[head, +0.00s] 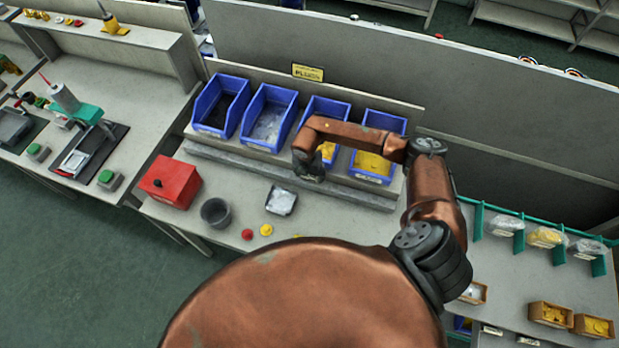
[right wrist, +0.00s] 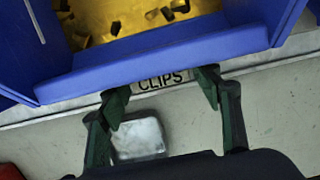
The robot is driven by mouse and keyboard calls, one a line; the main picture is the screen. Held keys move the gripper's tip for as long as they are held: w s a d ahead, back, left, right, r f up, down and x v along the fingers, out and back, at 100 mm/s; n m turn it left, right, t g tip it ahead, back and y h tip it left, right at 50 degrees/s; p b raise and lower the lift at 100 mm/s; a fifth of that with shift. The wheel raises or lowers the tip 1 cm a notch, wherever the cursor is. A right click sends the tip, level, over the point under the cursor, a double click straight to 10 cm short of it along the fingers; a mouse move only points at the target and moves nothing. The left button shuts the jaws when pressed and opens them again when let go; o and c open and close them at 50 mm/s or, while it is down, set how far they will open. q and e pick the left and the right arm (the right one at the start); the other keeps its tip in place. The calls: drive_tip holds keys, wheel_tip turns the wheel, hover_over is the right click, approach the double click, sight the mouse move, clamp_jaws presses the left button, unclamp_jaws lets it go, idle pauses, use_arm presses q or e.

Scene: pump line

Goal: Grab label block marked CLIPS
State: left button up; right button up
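The label block marked CLIPS (right wrist: 163,81) shows in the right wrist view, at the front lower edge of a blue bin (right wrist: 165,58) with yellow contents. My right gripper (right wrist: 160,86) is open, with one fingertip at each end of the block. I cannot tell whether the fingertips touch it. In the head view my right gripper (head: 310,172) is at the front of the third blue bin from the left (head: 338,111), and the block is hidden there behind the gripper and arm. My left gripper is not in view.
Other blue bins (head: 222,108) stand alongside on the bench. In front lie a metal tray (head: 281,200), a grey cup (head: 215,212), a red box (head: 171,182), and small red (head: 247,234) and yellow (head: 266,230) pieces. A yellow sign (head: 308,72) stands behind the bins.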

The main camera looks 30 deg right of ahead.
drive_tip(key=c, duration=0.6)
